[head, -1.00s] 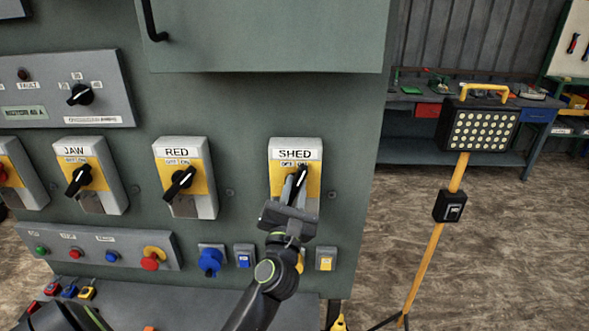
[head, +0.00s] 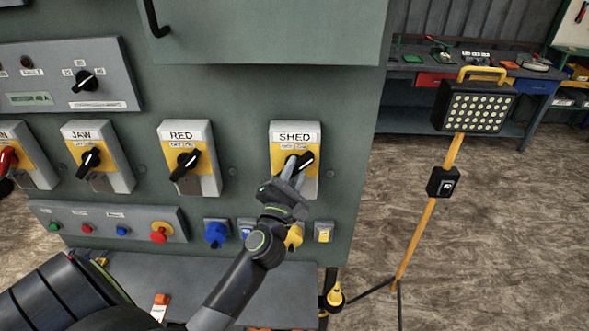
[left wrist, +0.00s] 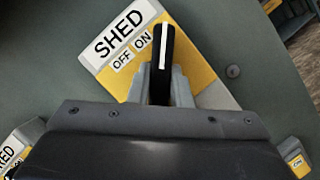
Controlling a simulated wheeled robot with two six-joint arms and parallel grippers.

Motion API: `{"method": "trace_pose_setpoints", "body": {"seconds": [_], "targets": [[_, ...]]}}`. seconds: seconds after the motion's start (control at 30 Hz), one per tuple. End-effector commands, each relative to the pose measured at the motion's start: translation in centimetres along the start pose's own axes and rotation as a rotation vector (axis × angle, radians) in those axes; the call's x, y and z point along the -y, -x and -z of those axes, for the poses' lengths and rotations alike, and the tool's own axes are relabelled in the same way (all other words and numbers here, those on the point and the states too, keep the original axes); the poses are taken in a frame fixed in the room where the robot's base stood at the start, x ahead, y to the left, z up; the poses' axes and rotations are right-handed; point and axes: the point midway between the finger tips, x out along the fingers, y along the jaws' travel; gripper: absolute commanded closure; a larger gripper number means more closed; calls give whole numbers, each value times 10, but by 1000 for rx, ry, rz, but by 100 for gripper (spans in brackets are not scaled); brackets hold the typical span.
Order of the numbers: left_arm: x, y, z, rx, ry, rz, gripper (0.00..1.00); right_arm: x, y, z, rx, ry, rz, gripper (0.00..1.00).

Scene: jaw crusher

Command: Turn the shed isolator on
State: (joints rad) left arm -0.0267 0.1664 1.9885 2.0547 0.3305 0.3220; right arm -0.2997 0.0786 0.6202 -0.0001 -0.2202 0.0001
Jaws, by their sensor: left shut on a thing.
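The shed isolator (head: 281,134) is a grey and yellow switch box labelled SHED, on the right of the green cabinet's front. Its black rotary handle (head: 305,160) points up and to the right in the head view. In the left wrist view the handle (left wrist: 163,55) has a white line and points past the OFF label to the ON label's side. My left gripper (head: 291,174) is shut on the handle, a grey finger on each side of it. The fingers hide the handle's lower part. My right gripper is not in view.
Isolators JAW (head: 112,160) and RED (head: 207,160) sit to the left. Below are a blue socket (head: 215,233) and a small yellow-fronted switch (head: 324,233). A work lamp (head: 473,107) on a yellow stand is at the right, with open floor around it.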

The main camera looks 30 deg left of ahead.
Motion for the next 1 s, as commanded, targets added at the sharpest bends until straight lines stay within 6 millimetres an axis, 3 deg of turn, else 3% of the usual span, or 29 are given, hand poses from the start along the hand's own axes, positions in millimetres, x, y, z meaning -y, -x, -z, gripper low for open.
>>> {"method": "trace_pose_setpoints", "body": {"seconds": [0.2, 0.23, 0.4, 0.77, 1.0], "targets": [[0, 0, 0, 1, -5, 0, 100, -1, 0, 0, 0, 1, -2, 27], [0, 0, 0, 1, -5, 0, 80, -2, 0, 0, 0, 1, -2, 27], [0, 0, 0, 1, -4, 0, 60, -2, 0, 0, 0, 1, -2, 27], [1, 6, 1, 0, -2, 0, 60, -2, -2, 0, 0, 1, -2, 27], [3, 45, 3, -4, 1, 1, 60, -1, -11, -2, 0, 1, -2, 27]]}}
